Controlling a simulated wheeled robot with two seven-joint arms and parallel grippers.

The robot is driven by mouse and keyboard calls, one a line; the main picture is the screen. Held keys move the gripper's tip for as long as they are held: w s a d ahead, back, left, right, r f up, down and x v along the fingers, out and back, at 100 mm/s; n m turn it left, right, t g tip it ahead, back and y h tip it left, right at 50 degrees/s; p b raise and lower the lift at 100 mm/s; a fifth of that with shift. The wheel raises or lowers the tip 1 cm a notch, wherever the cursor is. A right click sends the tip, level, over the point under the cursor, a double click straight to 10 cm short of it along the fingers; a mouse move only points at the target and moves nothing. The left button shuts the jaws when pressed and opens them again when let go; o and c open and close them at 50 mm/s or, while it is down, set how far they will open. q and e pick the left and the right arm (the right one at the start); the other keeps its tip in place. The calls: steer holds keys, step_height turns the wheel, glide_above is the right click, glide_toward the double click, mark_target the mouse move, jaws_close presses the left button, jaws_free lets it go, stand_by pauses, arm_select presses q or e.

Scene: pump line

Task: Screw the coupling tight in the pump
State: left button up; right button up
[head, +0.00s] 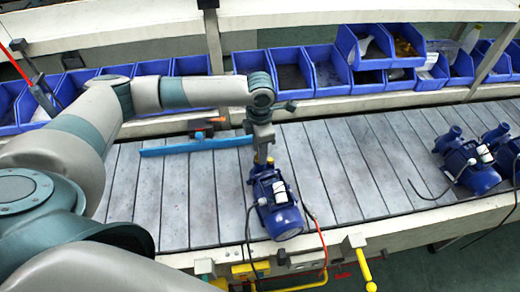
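A blue pump (277,207) stands on the grey slatted conveyor (340,170) near its front edge. My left gripper (263,158) points down at the pump's far end, at its port. A small brassy bit that may be the coupling shows at the gripper's tips, but it is too small to tell. The fingers and the port overlap in view, so I cannot tell whether the gripper is open or shut. My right gripper is not in view.
More blue pumps (470,162) stand at the right with a black cable. A blue bar (196,146) lies behind the gripper to the left. Blue bins (292,72) line the back. Cables and a yellow handle (363,268) are at the front rail.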

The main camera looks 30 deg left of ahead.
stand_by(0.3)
arm_select(q)
steer(key=shift+n, duration=1.7)
steer(key=shift+n, duration=1.7)
steer(key=shift+n, duration=0.3)
steer(key=n, duration=0.3)
